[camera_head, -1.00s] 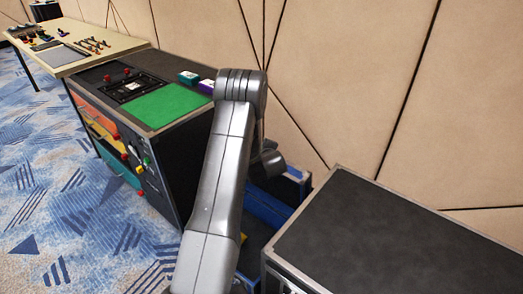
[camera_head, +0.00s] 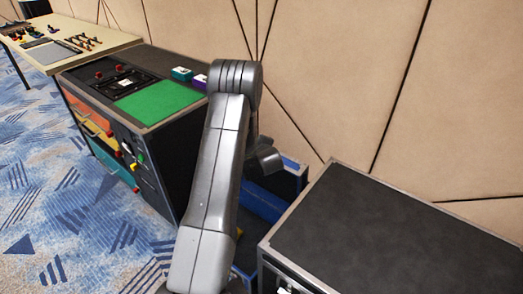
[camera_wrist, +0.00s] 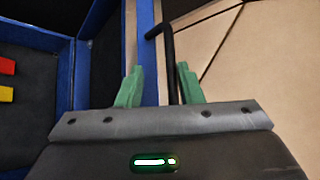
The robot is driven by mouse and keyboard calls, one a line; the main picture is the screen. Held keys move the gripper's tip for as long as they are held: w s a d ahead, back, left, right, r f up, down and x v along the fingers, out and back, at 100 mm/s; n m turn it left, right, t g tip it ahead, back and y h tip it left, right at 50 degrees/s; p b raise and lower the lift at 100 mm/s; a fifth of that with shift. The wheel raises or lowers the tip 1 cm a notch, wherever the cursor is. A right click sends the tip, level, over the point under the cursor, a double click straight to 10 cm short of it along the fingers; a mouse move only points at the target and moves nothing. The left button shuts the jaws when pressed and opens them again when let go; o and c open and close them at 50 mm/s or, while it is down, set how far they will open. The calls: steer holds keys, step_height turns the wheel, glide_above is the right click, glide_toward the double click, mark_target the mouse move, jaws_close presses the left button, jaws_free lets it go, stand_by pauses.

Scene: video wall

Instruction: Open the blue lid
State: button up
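A blue-edged box with a dark inside stands low between two cabinets in the head view, and its blue panel (camera_head: 264,203) shows right of my arm. In the wrist view a blue edge strip (camera_wrist: 149,58) runs up between my fingers, with blue-framed dark panels to its left. I cannot tell which blue part is the lid. A black bent bar (camera_wrist: 169,55), like a handle, rises beside the strip. My gripper (camera_wrist: 160,85) has green fingers spread apart, with the strip and bar showing between them; contact is not clear. In the head view my arm hides the gripper.
A dark-topped cabinet (camera_head: 390,235) stands right of the box, close to my arm. A cabinet with a green mat (camera_head: 160,103) and coloured drawers stands left. The tan wall (camera_head: 345,75) is close behind. Red (camera_wrist: 7,66) and yellow (camera_wrist: 6,93) pieces lie left in the wrist view.

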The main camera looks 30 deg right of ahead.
steer(key=v, duration=1.2)
steer(key=shift+p, duration=0.4)
